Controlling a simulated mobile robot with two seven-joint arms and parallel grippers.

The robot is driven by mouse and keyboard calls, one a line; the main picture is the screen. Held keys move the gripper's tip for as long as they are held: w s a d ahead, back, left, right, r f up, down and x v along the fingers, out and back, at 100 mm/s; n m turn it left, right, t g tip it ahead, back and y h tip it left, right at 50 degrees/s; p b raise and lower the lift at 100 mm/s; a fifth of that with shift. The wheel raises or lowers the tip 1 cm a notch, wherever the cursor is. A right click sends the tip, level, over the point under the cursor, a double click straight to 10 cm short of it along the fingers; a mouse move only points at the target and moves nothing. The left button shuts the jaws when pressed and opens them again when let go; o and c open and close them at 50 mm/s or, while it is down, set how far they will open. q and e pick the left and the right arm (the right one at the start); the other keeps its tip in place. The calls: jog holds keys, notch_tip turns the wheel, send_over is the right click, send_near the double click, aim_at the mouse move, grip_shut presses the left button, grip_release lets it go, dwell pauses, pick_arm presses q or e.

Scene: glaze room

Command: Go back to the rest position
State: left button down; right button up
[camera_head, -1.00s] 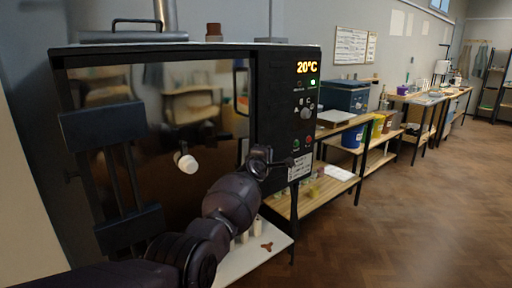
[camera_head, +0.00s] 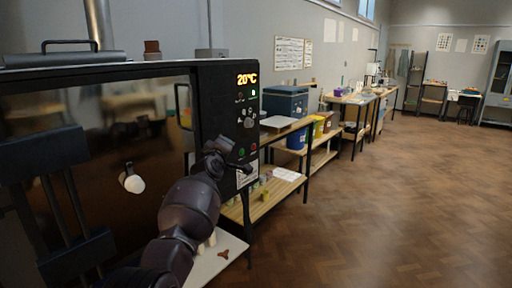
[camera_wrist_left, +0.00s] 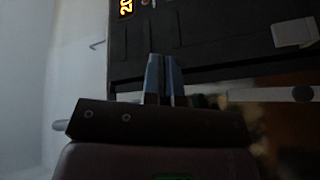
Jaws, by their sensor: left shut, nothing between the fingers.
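My left gripper (camera_head: 238,167) is in front of the kiln's control panel in the head view, its arm rising from the bottom edge. In the left wrist view the two fingers (camera_wrist_left: 164,79) are together, shut and empty, with the dark kiln (camera_wrist_left: 220,35) behind them. Whether the fingers touch the kiln cannot be told. The kiln (camera_head: 224,85) is a large black box with a glossy front and a lit 20°C display. My right gripper is not in view.
A shelf table (camera_head: 262,203) stands right of the kiln, with a blue box (camera_head: 285,101) near its back. Further tables (camera_head: 352,99) run along the wall. A white board (camera_head: 222,262) with small pieces lies below the kiln. The wooden floor (camera_head: 400,210) on the right is clear.

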pick_arm(q)
jog(key=s+a+f+m+y, duration=0.1)
jog(key=s+a+f+m, duration=0.3)
jog(key=s, duration=0.3)
jog(key=s+a+f+m+g, duration=0.1)
jog(key=s+a+f+m, duration=0.2)
jog(key=s+f, duration=0.35)
jog(key=s+a+f+m+y, duration=0.1)
jog(key=s+a+f+m, duration=0.25)
jog(key=s, duration=0.35)
jog(key=s+a+f+g, duration=0.2)
jog(key=s+f, duration=0.6)
jog(key=s, duration=0.5)
jog(key=s+a+f+g+y+p, duration=0.1)
jog(key=s+a+f+g, duration=0.1)
jog(key=s+f, duration=0.6)
jog(key=s+a+f+g, duration=0.2)
jog(key=s+f, duration=0.6)
jog(key=s, duration=1.2)
jog(key=shift+a+g+p, duration=0.15)
jog(key=shift+g+p, duration=0.15)
jog(key=shift+g, duration=0.3)
jog(key=shift+w, duration=0.1)
